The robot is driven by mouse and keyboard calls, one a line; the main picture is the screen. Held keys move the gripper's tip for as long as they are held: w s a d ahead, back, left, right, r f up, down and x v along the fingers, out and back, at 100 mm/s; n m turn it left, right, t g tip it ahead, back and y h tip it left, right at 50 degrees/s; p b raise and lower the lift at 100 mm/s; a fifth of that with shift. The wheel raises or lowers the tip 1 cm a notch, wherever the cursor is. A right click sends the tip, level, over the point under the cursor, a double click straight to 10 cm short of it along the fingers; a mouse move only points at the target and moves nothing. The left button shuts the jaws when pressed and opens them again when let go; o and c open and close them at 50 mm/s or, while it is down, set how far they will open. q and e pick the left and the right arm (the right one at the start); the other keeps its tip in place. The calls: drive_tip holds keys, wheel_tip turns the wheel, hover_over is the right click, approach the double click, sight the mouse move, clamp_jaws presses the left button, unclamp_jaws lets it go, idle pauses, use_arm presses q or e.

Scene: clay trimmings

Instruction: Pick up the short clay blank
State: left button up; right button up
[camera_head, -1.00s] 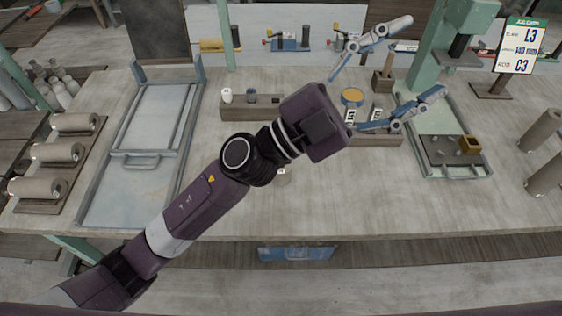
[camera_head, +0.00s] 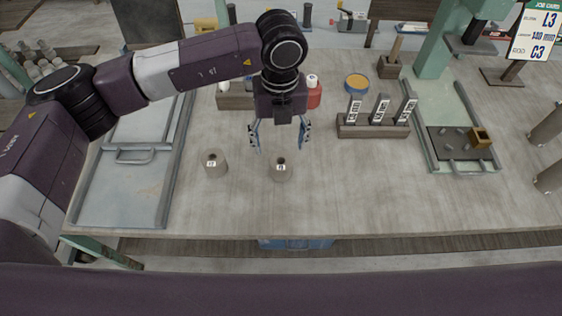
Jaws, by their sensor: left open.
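Two grey-brown upright clay cylinders with small labels stand on the table, one on the left (camera_head: 215,166) and one near the middle (camera_head: 281,172). The middle one looks slightly shorter, but I cannot be sure; its label is too small to read. My left gripper (camera_head: 280,140) points down with its blue fingers spread and empty. In the picture its fingers lie just above and to either side of the middle cylinder's top. I cannot tell the height gap or whether they touch. My right gripper is out of view.
A rack with several labelled tags (camera_head: 373,132) stands right of the gripper. A red container (camera_head: 314,95) is partly hidden behind my arm. A grey-framed tray (camera_head: 125,190) lies left, another (camera_head: 463,167) right. The table's front middle is clear.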

sight(281, 159)
use_arm(q)
drive_tip(key=f+p, duration=0.1)
drive_tip(key=f, duration=0.1)
drive_tip(key=f+p, duration=0.1)
drive_tip(key=f, duration=0.3)
drive_tip(key=shift+s+d+f+p, duration=0.15)
drive_tip(key=shift+s+p, duration=0.1)
drive_tip(key=shift+p, duration=0.15)
drive_tip(key=shift+f, duration=0.15)
drive_tip(key=c, duration=1.4)
drive_tip(key=shift+c, duration=0.2)
